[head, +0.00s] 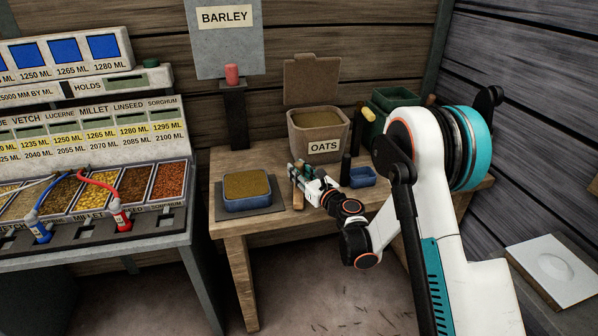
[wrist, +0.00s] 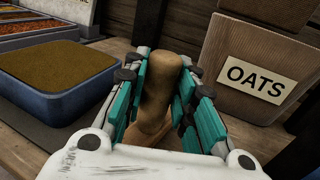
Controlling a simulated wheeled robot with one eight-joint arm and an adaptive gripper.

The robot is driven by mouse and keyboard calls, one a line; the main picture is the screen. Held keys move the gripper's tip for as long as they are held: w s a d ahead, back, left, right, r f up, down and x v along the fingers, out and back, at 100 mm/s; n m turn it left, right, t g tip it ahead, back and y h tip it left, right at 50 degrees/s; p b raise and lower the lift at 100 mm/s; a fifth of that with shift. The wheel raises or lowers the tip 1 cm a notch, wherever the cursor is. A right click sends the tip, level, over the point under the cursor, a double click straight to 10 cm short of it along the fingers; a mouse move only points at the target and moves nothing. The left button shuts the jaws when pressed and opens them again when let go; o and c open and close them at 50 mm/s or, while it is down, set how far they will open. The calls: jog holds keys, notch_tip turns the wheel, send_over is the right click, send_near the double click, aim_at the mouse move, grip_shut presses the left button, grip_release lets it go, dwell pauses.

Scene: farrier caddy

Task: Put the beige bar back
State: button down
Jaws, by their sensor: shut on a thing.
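My gripper (head: 296,172) is over the wooden table, in front of the oats bin and right of the blue tub. In the wrist view, its teal-padded fingers (wrist: 160,92) are shut on a beige bar (wrist: 159,85) with a rounded end. The bar stands between the fingers, and its lower part is partly hidden by my gripper. In the head view a narrow tan strip of the bar (head: 298,196) shows beside my gripper. I cannot tell whether its lower end touches the table.
The blue tub (head: 247,204) of grain sits on a dark mat at left. The oats bin (head: 322,147) stands behind my gripper. A dark upright post (head: 346,169) and a small blue tray (head: 362,178) are at right. A green bin (head: 372,128) stands behind them.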

jog(key=shift+f, duration=0.35)
jog(key=c, duration=1.2)
grip_release()
jog(key=shift+c, duration=0.2)
jog(key=shift+v, duration=3.7)
jog(key=shift+d, duration=0.1)
jog(key=shift+s+d+r, duration=0.45)
jog(key=shift+s+r, duration=0.2)
jog(key=shift+r, duration=0.15)
jog(key=shift+s+d+r, duration=0.45)
jog(key=shift+s+r, duration=0.15)
jog(key=shift+r, duration=0.2)
